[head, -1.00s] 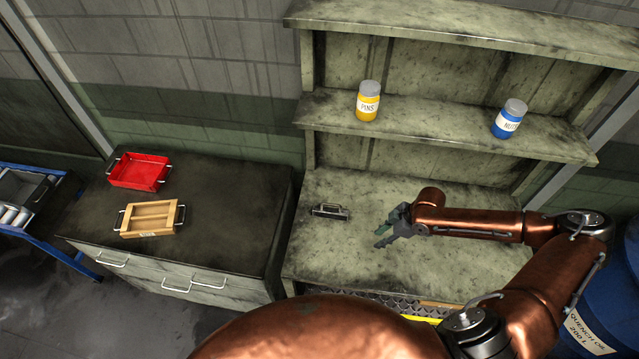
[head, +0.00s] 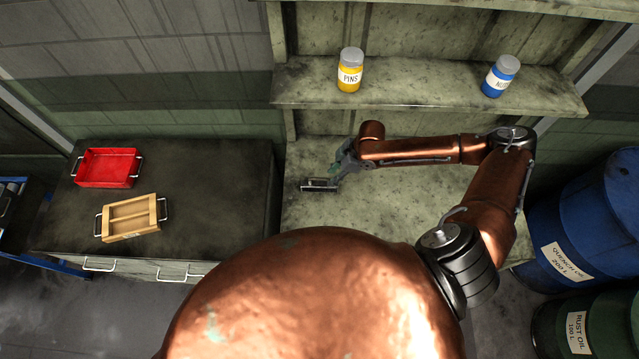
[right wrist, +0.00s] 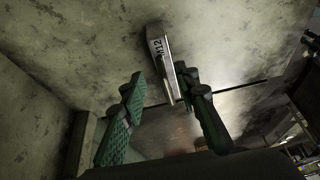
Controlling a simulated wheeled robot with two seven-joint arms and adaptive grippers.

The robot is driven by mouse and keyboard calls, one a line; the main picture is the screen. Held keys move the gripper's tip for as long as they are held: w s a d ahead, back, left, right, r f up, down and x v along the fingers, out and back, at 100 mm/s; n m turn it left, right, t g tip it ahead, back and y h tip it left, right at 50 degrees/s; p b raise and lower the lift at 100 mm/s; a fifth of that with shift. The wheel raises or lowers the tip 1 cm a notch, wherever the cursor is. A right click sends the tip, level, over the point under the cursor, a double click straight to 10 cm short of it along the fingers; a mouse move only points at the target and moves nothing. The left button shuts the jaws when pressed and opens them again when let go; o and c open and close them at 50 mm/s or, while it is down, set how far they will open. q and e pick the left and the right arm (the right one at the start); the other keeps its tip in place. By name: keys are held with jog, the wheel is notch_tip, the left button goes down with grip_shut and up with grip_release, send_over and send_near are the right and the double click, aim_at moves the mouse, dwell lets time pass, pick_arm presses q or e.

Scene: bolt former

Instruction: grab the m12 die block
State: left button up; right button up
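The m12 die block (head: 318,184) is a small dark metal block with a handle, lying on the workbench at the left part of its top. In the right wrist view the block (right wrist: 160,52), marked M12, lies just beyond and partly between the fingers. My right gripper (head: 338,176) is beside the block's right end in the head view. In the right wrist view its two green-padded fingers (right wrist: 168,92) are apart, with the block's near end close to the right finger. I cannot tell whether they touch. My left gripper is not in view.
The shelf above the bench holds a yellow PINS jar (head: 350,70) and a blue NUTS jar (head: 500,77). A red tray (head: 107,168) and a wooden tray (head: 131,217) stand on the left cabinet. Oil drums (head: 580,225) stand at the right. The bench right of the block is clear.

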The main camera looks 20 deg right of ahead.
aim_at(320, 179)
jog(key=shift+a, duration=0.25)
jog(key=shift+a+r, duration=0.1)
jog(key=shift+a, duration=0.15)
jog(key=a, duration=0.1)
jog(key=w+a+p, duration=0.1)
jog(key=shift+w+a, duration=0.2)
jog(key=shift+a, duration=0.1)
jog(key=shift+p+x, duration=0.55)
jog(key=shift+x, duration=0.6)
jog(key=shift+a+f, duration=0.15)
jog(key=shift+f, duration=0.1)
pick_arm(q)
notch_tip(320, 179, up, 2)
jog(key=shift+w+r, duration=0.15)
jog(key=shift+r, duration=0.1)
pick_arm(e)
jog(key=shift+f, duration=0.2)
jog(key=shift+w, duration=0.1)
jog(key=shift+c, duration=0.6)
jog(key=c, duration=0.7)
grip_shut()
